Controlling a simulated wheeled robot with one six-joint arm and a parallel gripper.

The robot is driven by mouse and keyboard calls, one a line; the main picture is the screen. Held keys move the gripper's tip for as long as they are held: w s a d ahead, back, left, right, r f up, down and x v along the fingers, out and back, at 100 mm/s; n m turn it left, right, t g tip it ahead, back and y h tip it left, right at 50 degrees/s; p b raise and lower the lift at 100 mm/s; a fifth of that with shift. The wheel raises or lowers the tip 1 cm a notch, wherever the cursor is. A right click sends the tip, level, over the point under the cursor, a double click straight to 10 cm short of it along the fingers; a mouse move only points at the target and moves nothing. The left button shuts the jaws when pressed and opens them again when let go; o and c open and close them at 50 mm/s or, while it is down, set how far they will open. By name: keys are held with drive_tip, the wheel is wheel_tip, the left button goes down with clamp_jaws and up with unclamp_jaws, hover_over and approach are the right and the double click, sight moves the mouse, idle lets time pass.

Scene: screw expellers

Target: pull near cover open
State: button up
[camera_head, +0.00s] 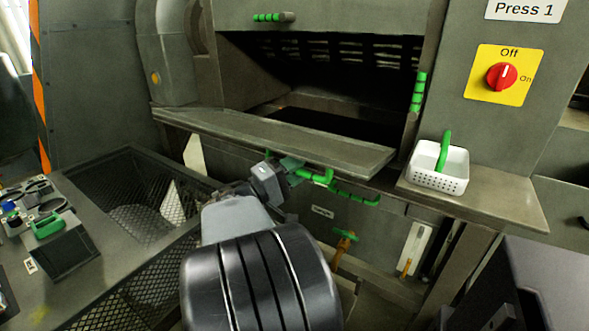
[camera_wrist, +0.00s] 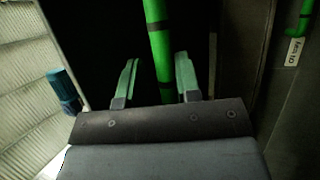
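The press front has a dark opening with a flat grey panel (camera_head: 280,137) sticking out below it; this looks like the near cover, lying lowered and roughly level. A green handle (camera_head: 318,177) shows under the panel's front edge. My gripper (camera_head: 288,168) is just below that edge, at the left end of the handle. In the wrist view a green bar with dark bands (camera_wrist: 160,45) runs between the two green fingers of my gripper (camera_wrist: 157,70). The fingers are apart, with gaps visible on both sides of the bar. The bar's lower end is hidden behind the gripper body.
A white basket (camera_head: 439,168) with a green handle stands on the ledge to the right. A red switch (camera_head: 501,76) is on the wall above it. A mesh-sided bin (camera_head: 140,200) and a bench with tools (camera_head: 60,245) are at left.

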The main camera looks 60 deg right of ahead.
drive_tip(key=shift+o, duration=0.8)
drive_tip(key=shift+w, duration=0.1)
drive_tip(key=v, duration=1.4)
drive_tip(key=shift+d, duration=0.1)
drive_tip(key=w+a+r+n+t+y+p, duration=0.2)
drive_tip(key=a+r+n+t+y+p, duration=0.1)
drive_tip(key=a+t+y+p, duration=0.4)
drive_tip(key=w+a+r+n+t+y+p, duration=0.2)
drive_tip(key=a+r+n+t+y+p, duration=0.2)
drive_tip(key=a+t+y+p, duration=0.3)
drive_tip(key=a+r+y+p, duration=0.1)
drive_tip(key=a+y+p, duration=0.3)
drive_tip(key=a+p, duration=0.3)
drive_tip(key=shift+w+a+n+p, duration=0.3)
drive_tip(key=shift+a, duration=0.25)
